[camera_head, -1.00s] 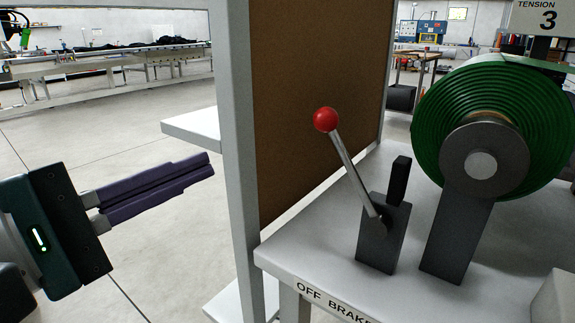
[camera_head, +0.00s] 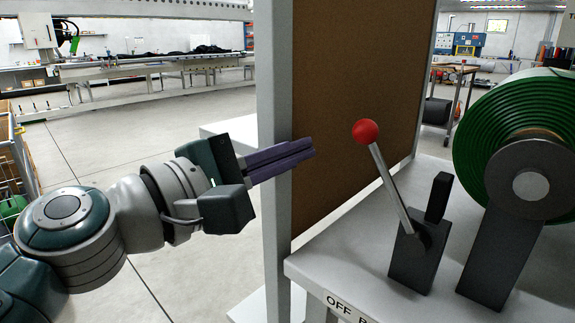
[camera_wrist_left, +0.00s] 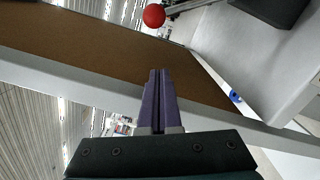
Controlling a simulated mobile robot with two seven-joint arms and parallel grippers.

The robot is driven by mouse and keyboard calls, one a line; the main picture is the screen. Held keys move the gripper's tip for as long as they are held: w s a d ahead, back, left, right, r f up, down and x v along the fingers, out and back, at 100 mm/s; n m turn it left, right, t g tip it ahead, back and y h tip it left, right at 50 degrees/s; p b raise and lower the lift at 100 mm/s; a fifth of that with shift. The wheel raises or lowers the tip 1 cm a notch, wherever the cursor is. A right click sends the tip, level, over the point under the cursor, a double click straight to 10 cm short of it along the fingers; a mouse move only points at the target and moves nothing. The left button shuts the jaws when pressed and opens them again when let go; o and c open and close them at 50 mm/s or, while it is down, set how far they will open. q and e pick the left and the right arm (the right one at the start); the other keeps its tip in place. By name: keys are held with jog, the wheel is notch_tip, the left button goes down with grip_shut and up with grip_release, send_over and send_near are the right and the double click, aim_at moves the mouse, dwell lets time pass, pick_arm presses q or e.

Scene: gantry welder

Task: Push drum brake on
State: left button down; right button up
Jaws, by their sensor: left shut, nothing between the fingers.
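The drum brake lever is a metal rod with a red ball knob (camera_head: 366,132), leaning to the left from a dark bracket (camera_head: 412,262) on the grey bench. My left gripper (camera_head: 312,148) is shut and empty. In the head view its purple fingers point right, toward the knob, with a gap between. In the left wrist view the fingertips (camera_wrist_left: 158,72) show together, and the red knob (camera_wrist_left: 154,15) is beyond them at the top. The green drum (camera_head: 520,130) stands right of the lever. My right gripper is not in view.
A grey upright post (camera_head: 277,190) and a brown board (camera_head: 360,90) stand behind and beside my left gripper. The bench (camera_head: 345,275) carries lettering beginning "OFF" on its front edge. Open floor lies to the left.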

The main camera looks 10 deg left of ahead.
aim_at(359, 124)
pick_arm(q)
jog(key=d, duration=0.1)
jog(key=d+r+p, duration=0.1)
jog(key=s+d+p, duration=0.1)
jog(key=shift+d+r, duration=0.3)
jog(key=shift+d, duration=0.1)
jog(key=shift+s+d+r+m+p, duration=0.2)
jog(key=shift+d+r+m+p, duration=0.05)
jog(key=shift+r+m+p, duration=0.15)
jog(key=shift+s+d+r+m+p, duration=0.45)
jog(key=shift+d+r+m+p, duration=0.1)
jog(key=shift+r+m+p, duration=0.2)
jog(key=s+d+r+m+p, duration=0.2)
jog(key=s+d+m+p, duration=0.2)
jog(key=d+m, duration=0.1)
jog(key=shift+d+m+p, duration=0.35)
jog(key=shift+m, duration=0.3)
